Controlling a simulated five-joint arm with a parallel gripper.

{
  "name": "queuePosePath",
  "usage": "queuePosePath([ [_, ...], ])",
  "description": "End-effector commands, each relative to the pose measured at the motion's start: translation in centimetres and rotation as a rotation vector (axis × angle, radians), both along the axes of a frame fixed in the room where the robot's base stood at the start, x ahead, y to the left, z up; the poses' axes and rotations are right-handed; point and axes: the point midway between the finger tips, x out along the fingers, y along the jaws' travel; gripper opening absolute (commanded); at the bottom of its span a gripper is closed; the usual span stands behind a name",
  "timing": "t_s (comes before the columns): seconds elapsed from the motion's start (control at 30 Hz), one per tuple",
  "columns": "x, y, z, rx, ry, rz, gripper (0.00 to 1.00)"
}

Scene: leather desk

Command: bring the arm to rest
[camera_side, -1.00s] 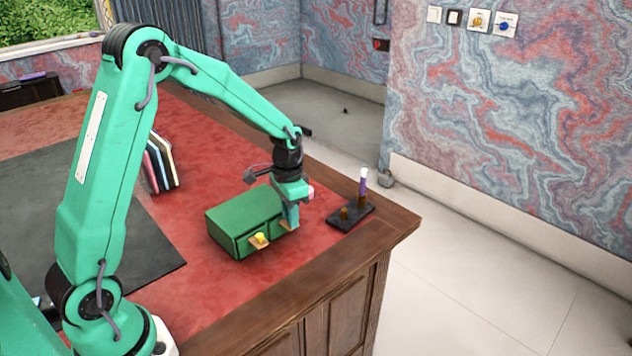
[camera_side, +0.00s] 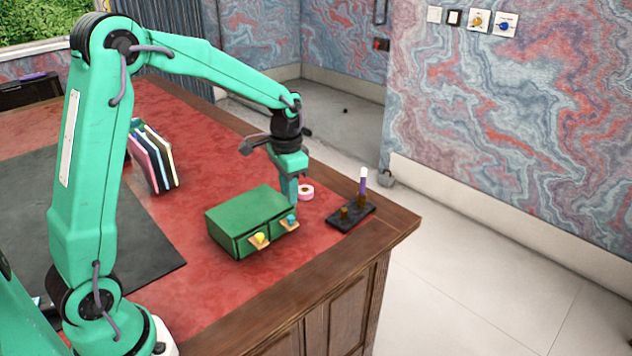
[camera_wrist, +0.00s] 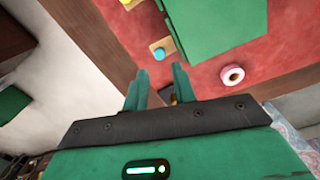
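My gripper (camera_side: 291,192) hangs fingers-down above the right part of the green drawer box (camera_side: 228,218). In the wrist view my gripper (camera_wrist: 160,70) is open, with a clear gap between its two fingers and nothing held. The box has two fronts on wooden plates, one with a yellow knob (camera_side: 260,238) and one with a teal knob (camera_side: 291,220). In the wrist view the teal knob (camera_wrist: 159,53) lies beyond the fingertips, apart from them.
A pink tape roll (camera_side: 306,192) lies right of the box. A dark stand (camera_side: 352,219) with a purple-and-white marker (camera_side: 363,182) is near the desk's (camera_side: 403,224) right corner. Several books (camera_side: 152,160) stand at the back left. Red leather in front of the box is clear.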

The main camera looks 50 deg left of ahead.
Motion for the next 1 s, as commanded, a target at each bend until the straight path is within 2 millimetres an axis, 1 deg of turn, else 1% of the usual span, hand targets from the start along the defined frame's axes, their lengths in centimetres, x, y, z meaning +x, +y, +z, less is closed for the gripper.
queuePosePath([
  [0.03, 0.0, 0.0, 0.4, 0.0, -0.001, 0.0, 0.27],
  [0.13, 0.0, 0.0, 0.8, 0.0, 0.0, 0.0, 0.27],
  [0.47, 0.0, 0.0, 0.9, 0.0, 0.0, 0.0, 0.27],
  [0.63, -0.3, -0.2, 1.4, 0.001, -0.008, 0.004, 0.27],
  [0.73, -0.9, -0.4, 2.2, 0.003, -0.024, 0.011, 0.27],
  [0.87, -2.0, -1.0, 3.7, 0.007, -0.055, 0.025, 0.27],
  [1.0, -3.8, -1.8, 5.7, 0.009, -0.1, 0.046, 0.27],
])
